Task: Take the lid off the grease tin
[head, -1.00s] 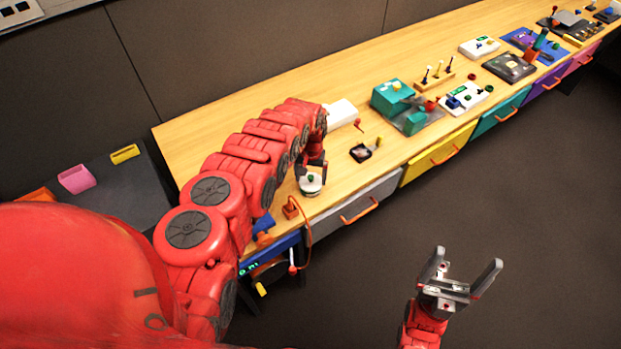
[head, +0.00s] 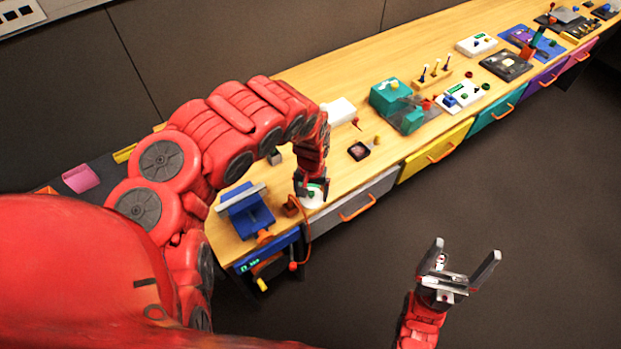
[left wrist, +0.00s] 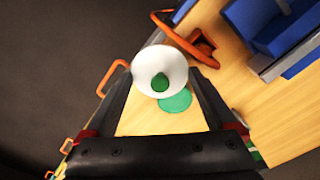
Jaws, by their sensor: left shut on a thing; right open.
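The grease tin's white round lid (left wrist: 146,79) with a dark green knob (left wrist: 160,82) shows between my left fingertips in the left wrist view. My left gripper (left wrist: 163,76) is shut on its rim, low over the bench's front edge. In the head view my left gripper (head: 312,190) covers part of the white round shape (head: 313,202). A flat green disc (left wrist: 177,102) shows partly behind the lid; I cannot tell whether it belongs to the tin. The tin's body is hidden. My right gripper (head: 457,268) is open and empty, away from the bench.
A blue vise-like device (head: 246,212) and an orange loop (left wrist: 168,30) are close beside the lid. A small dark tray (head: 359,151) and a white box (head: 338,111) lie farther along the bench. Drawers with orange handles (head: 358,207) line the front.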

